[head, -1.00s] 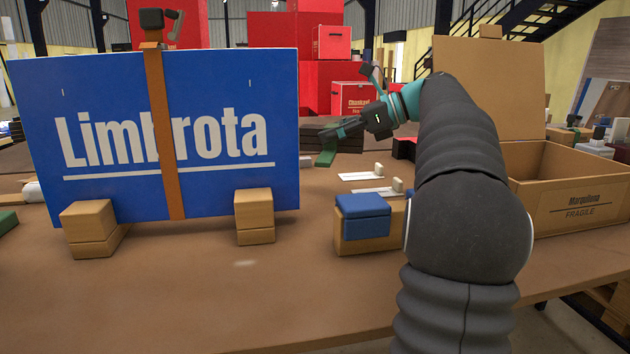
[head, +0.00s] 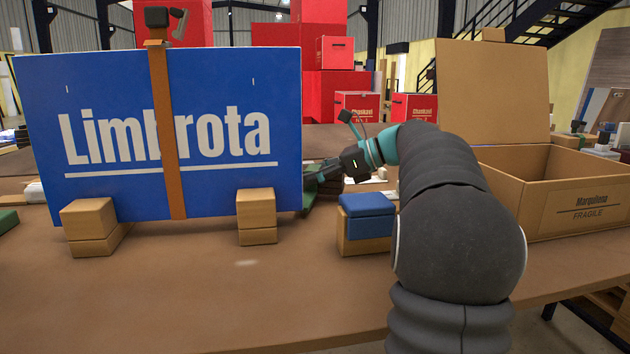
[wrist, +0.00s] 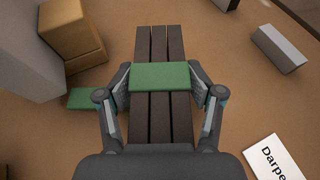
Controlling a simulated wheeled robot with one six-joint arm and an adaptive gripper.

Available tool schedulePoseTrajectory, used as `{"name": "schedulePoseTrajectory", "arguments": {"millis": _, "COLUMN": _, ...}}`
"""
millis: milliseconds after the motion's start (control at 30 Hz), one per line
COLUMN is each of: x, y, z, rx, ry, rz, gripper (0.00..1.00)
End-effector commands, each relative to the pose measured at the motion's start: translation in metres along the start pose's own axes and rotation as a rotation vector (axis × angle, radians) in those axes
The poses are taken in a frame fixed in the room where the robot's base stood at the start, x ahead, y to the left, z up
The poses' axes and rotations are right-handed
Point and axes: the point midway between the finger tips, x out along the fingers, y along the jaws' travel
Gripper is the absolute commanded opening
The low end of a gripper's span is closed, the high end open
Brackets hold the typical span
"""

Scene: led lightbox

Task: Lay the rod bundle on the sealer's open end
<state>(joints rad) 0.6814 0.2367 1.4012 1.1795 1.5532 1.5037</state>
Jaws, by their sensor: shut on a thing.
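My gripper (wrist: 165,92) is shut on the rod bundle (wrist: 156,122), several dark parallel rods with a green band (wrist: 165,76) across them. The fingers press on the two sides of the green band. In the head view my gripper (head: 318,175) is just right of the blue sign's right edge, and a green part (head: 308,206) shows below it, partly hidden by the sign. A green flat piece (wrist: 85,98) lies left of the bundle in the wrist view. I cannot tell which thing is the sealer.
The blue "Limbrota" sign (head: 232,90) stands on wooden feet with an orange strap (head: 165,125). A grey bar (wrist: 280,48) and white card (wrist: 275,158) lie right in the wrist view.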

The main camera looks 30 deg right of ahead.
Motion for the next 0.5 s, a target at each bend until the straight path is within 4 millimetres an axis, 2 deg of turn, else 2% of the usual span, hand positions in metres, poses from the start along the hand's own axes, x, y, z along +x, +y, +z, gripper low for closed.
{"name": "schedulePoseTrajectory", "arguments": {"millis": 33, "x": 0.0012, "y": 0.0002, "z": -0.0075, "rx": 0.001, "ry": -0.001, "rz": -0.001, "gripper": 0.00}}
{"name": "schedulePoseTrajectory", "arguments": {"millis": 100, "x": 0.0017, "y": 0.0001, "z": -0.0102, "rx": 0.001, "ry": -0.001, "rz": -0.002, "gripper": 0.00}}
{"name": "schedulePoseTrajectory", "arguments": {"millis": 467, "x": 0.0027, "y": 0.0001, "z": -0.0121, "rx": 0.000, "ry": -0.001, "rz": -0.001, "gripper": 0.00}}
{"name": "schedulePoseTrajectory", "arguments": {"millis": 500, "x": 0.0033, "y": -0.0002, "z": -0.0141, "rx": 0.002, "ry": 0.001, "rz": -0.001, "gripper": 0.68}}
